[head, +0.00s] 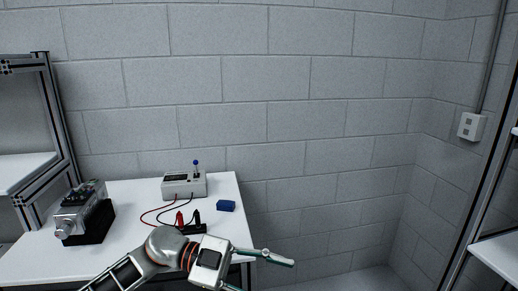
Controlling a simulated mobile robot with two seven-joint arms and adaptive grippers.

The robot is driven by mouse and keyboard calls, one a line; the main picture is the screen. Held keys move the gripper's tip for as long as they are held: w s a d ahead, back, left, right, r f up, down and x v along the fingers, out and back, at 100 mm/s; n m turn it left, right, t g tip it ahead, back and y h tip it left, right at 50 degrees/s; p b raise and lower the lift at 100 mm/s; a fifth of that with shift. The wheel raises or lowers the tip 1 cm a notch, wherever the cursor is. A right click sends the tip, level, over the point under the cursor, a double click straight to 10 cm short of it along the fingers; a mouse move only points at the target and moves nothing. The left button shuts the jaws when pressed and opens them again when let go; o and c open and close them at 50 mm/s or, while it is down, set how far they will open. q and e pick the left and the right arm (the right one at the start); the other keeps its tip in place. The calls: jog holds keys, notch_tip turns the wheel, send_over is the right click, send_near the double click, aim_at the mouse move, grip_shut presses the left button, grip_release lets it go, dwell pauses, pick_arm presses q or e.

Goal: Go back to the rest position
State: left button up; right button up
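My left gripper (263,276) is at the bottom of the head view, in front of the white table's front right corner. Its arm comes in from the lower left. One finger points right, and the other is partly cut off by the bottom edge. The fingers are spread apart, and nothing shows between them. My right gripper is not in view.
The white table (130,196) holds a grey meter box (184,187) with a blue-tipped stick, a blue block (226,206), red and black leads with clips (181,220), and a grey motor unit (82,212) on a black base. A shelf frame (55,120) stands left. Floor right of the table is clear.

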pick_arm(q)
jog(key=w+a+f+n+t+y, duration=0.2)
jog(key=a+f+n+t+y, duration=0.5)
jog(key=a+f+n+t, duration=0.95)
jog(key=s+a+f+n+g+y, duration=0.1)
jog(key=s+a+f+n+y, duration=0.2)
jog(key=s+f, duration=0.5)
jog(key=s+a+f+n+g+y, duration=0.1)
jog(key=s+a+f+n+y, duration=0.2)
jog(key=s+f, duration=0.5)
notch_tip(320, 180, down, 4)
jog(key=shift+a+r+y, duration=0.15)
jog(key=shift+a+y, duration=0.15)
jog(key=shift+a, duration=0.3)
